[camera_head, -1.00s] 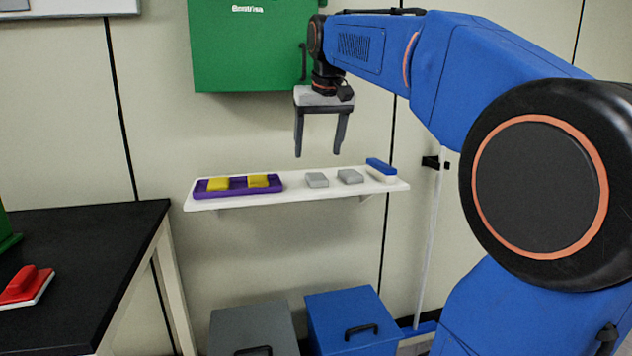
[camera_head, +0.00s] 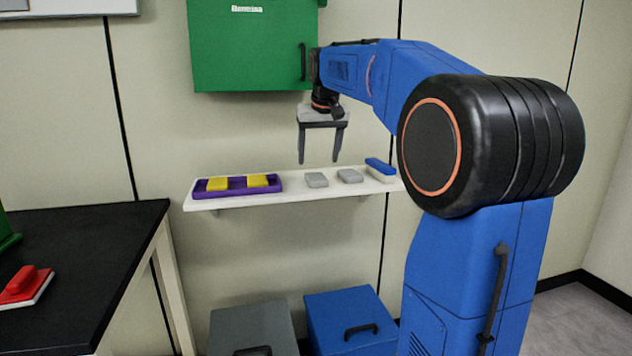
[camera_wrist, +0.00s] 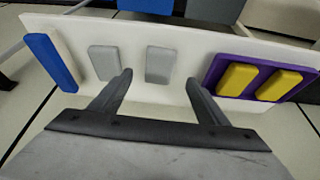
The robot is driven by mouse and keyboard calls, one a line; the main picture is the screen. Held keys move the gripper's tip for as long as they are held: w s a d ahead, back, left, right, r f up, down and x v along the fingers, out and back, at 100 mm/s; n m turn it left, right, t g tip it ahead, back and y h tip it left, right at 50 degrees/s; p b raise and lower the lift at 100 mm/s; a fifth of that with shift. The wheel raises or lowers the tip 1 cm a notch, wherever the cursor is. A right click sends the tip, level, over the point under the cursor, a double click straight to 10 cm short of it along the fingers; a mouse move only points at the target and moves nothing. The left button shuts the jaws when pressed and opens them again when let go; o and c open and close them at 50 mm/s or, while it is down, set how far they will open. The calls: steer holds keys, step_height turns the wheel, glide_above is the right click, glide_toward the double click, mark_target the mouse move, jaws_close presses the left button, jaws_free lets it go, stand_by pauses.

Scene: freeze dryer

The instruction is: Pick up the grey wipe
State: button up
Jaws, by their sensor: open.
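Two grey wipes lie side by side on a white wall shelf (camera_head: 290,194). In the head view one is the left grey wipe (camera_head: 316,180) and the other the right grey wipe (camera_head: 350,176). In the wrist view they are mirrored: the left one shows between the fingertips (camera_wrist: 160,64), the other further left (camera_wrist: 105,62). My gripper (camera_head: 319,162) is open and empty, pointing down above the shelf. In the wrist view my gripper (camera_wrist: 158,78) has a finger on either side of the nearer wipe, which it does not visibly touch.
A purple tray (camera_head: 238,191) with two yellow wipes (camera_head: 218,184) stands left on the shelf. A blue-and-white block (camera_head: 380,169) lies at the right end. A green wall cabinet (camera_head: 250,45) hangs above. Grey (camera_head: 250,322) and blue (camera_head: 350,312) bins stand below.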

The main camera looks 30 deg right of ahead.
mark_target(316, 176)
steer(key=shift+w+x, duration=0.15)
steer(key=shift+x, duration=1.75)
steer(key=shift+w+x, duration=0.15)
steer(key=shift+x, duration=1.7)
steer(key=shift+d+r, duration=0.1)
steer(key=shift+f, duration=0.25)
steer(key=c, duration=1.1)
